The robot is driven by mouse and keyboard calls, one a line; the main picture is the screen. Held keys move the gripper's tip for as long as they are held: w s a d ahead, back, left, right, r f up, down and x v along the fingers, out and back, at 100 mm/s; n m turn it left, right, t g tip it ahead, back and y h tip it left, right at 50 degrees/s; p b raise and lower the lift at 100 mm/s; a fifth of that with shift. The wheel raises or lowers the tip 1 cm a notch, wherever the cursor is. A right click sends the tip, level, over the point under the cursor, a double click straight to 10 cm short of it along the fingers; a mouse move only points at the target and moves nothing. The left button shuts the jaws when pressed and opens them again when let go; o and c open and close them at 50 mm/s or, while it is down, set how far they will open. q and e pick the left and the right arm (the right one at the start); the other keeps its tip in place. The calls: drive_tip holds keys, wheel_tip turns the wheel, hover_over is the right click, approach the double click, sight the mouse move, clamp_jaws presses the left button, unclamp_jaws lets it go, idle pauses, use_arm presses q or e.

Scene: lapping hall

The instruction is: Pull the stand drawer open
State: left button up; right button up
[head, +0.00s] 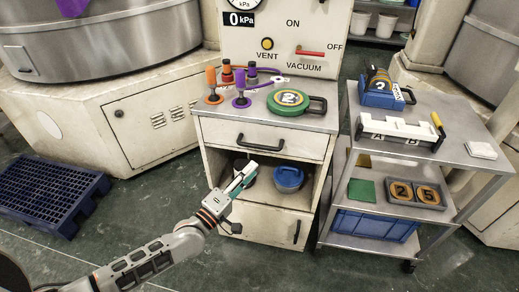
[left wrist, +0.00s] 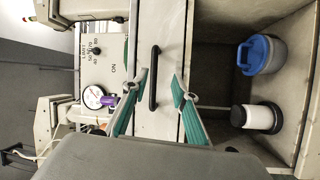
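The stand (head: 208,165) has a pale top drawer (head: 305,146) with a dark bar handle (head: 261,148); the drawer looks shut. My left gripper (head: 247,172) is in front of the stand, just below the handle in the head view. In the left wrist view, my left gripper (left wrist: 158,86) is open, with green-padded fingers spread on either side of the handle (left wrist: 153,78) in the picture. The drawer front (left wrist: 168,30) fills the space behind them. I cannot tell how far the fingertips are from the handle. My right gripper is in neither view.
Below the drawer is an open compartment with a blue-lidded tub (head: 288,178). A steel trolley (head: 461,150) is at right, a blue pallet (head: 50,195) at left.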

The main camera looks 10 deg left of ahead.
sight(259, 145)
use_arm(q)
drive_tip(key=w+r, duration=0.1)
drive_tip(key=w, duration=0.2)
drive_tip(key=w+n, duration=0.1)
drive_tip(key=w, duration=0.2)
drive_tip(key=w+d+r+n, duration=0.1)
drive_tip(key=w, duration=0.2)
drive_tip(key=shift+w+r+t+b, duration=0.3)
drive_tip(key=shift+t+b, duration=0.05)
drive_tip(key=shift+t, duration=0.05)
clamp_jaws()
